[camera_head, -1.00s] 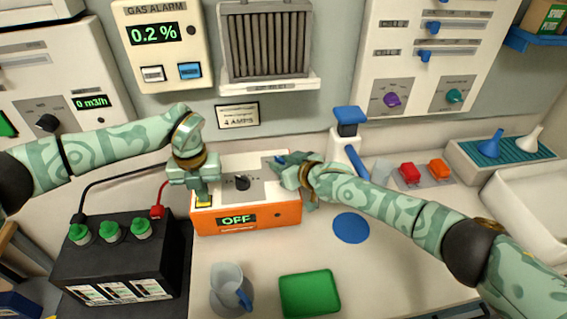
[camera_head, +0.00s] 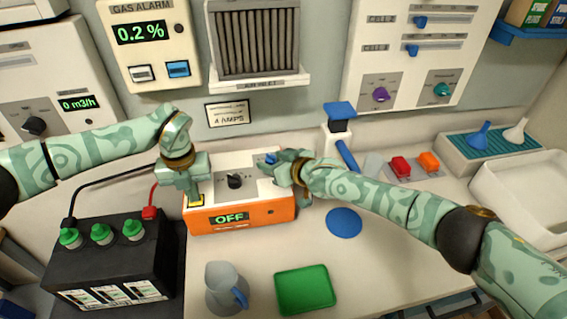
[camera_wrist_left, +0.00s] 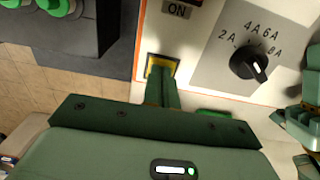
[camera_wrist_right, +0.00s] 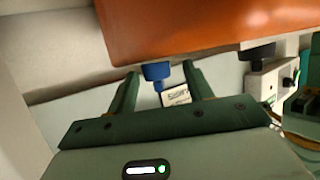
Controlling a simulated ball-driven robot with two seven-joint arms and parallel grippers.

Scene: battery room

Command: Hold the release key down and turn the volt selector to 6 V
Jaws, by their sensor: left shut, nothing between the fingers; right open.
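The orange charger box (camera_head: 240,216) stands on the counter, its display reading OFF. My left gripper (camera_head: 194,194) is shut and empty, its fingertips down on the yellow-edged key (camera_wrist_left: 163,62) at the box's front left. They cover most of the key; how far down it is I cannot tell. A black knob (camera_head: 235,181) with ampere marks (camera_wrist_left: 249,64) sits mid-panel. My right gripper (camera_head: 276,164) is open at the box's right end. In the right wrist view a blue knob (camera_wrist_right: 157,71), probably the volt selector, sits between its fingers, apparently untouched. Its volt marks are not readable.
A black battery (camera_head: 110,262) with green caps stands left of the box, cabled in black and red. A jug (camera_head: 222,278), a green tray (camera_head: 305,289) and a blue disc (camera_head: 344,222) lie in front. A blue-topped stand (camera_head: 338,125) is close behind my right arm.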

